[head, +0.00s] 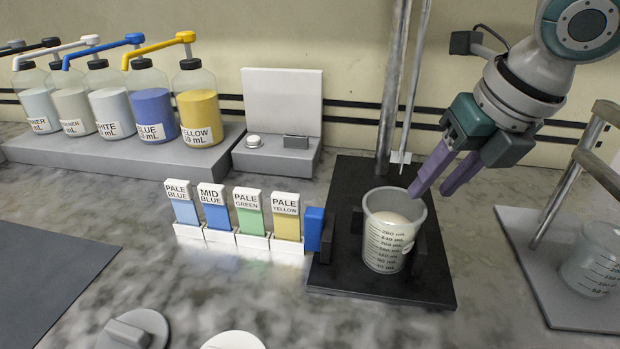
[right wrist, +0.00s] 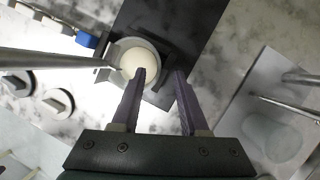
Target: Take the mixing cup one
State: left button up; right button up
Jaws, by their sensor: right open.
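A mixing cup (head: 387,250) stands upright on the black stirrer base, clear with a measuring scale and white contents. It also shows from above in the right wrist view (right wrist: 119,55), with a dark clamp piece at each side. My right gripper (head: 432,187) is open and empty, its purple fingers pointing down just right of and above the cup's rim. In the right wrist view the fingers (right wrist: 162,75) lie apart, the left one overlapping the cup's edge. A second measuring cup (head: 597,262) stands on the grey stand at the far right. My left gripper is not seen.
The black base (head: 340,265) carries a vertical post (head: 393,90) and a thin rod (head: 415,80) behind the cup. Colour cards (head: 248,212) stand left of it. Pump bottles (head: 152,105) line the back left. A grey stand (head: 535,255) with a bent post is at right.

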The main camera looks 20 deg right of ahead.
aim_at(422, 202)
jog(key=x, duration=0.5)
jog(key=shift+s+a+f, duration=0.1)
jog(key=shift+s+f, duration=0.05)
jog(key=shift+f, duration=0.05)
jog(key=shift+c, duration=0.2)
grip_shut()
dwell(0.9)
